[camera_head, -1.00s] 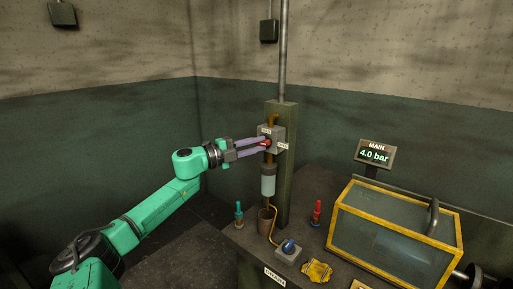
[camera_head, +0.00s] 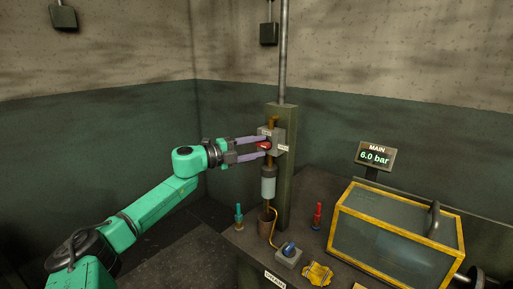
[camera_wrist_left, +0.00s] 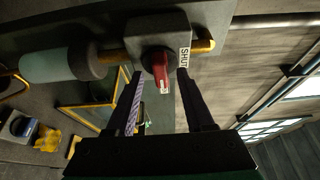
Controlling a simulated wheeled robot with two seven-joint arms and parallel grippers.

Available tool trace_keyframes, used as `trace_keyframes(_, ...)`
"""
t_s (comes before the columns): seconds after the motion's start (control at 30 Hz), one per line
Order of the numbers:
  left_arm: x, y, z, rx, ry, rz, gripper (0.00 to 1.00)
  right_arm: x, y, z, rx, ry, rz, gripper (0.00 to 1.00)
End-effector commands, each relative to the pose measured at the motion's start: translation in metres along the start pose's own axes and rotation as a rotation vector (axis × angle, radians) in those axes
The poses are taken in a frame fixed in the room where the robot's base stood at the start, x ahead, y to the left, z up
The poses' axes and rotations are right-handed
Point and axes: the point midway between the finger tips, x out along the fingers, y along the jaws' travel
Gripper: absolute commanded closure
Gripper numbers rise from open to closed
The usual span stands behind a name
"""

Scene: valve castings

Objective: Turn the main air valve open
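The main air valve is a grey block (camera_head: 277,137) on a green post, with a red handle (camera_head: 264,146). In the left wrist view the handle (camera_wrist_left: 160,70) points down the picture, across the brass pipe line, and a SHUT label (camera_wrist_left: 184,58) is on the block's right edge. My left gripper (camera_head: 257,148) is at the valve with its fingers spread, one on each side of the handle. In the left wrist view gaps show between the handle and both fingers (camera_wrist_left: 160,84). The MAIN display (camera_head: 374,155) reads 6.0 bar. My right gripper is out of view.
A clear cylinder (camera_head: 268,187) hangs below the valve. The bench holds a teal-topped tool (camera_head: 239,217), a red-topped tool (camera_head: 317,215), a blue knob on a box (camera_head: 289,250), a yellow item (camera_head: 317,273) and a yellow-framed clear case (camera_head: 395,230).

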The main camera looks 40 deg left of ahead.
Motion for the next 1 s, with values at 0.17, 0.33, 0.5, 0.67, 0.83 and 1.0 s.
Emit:
trace_keyframes(0.17, 0.0, -0.001, 0.0, -0.001, 0.0, -0.002, 0.47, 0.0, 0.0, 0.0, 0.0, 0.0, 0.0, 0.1)
trace_keyframes(0.33, -0.004, 0.001, 0.001, -0.003, -0.001, -0.002, 0.47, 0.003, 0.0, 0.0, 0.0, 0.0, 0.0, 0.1)
trace_keyframes(0.5, -0.017, 0.005, 0.001, -0.005, -0.001, -0.001, 0.47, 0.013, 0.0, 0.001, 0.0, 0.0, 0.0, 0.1)
trace_keyframes(0.67, -0.036, 0.003, 0.0, -0.004, 0.001, -0.003, 0.47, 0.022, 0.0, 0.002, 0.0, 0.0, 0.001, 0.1)
trace_keyframes(0.83, -0.071, 0.003, 0.001, -0.004, -0.001, -0.003, 0.47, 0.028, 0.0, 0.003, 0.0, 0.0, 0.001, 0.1)
trace_keyframes(1.0, -0.117, 0.004, 0.001, -0.004, -0.004, -0.001, 0.47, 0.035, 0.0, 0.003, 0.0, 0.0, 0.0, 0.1)
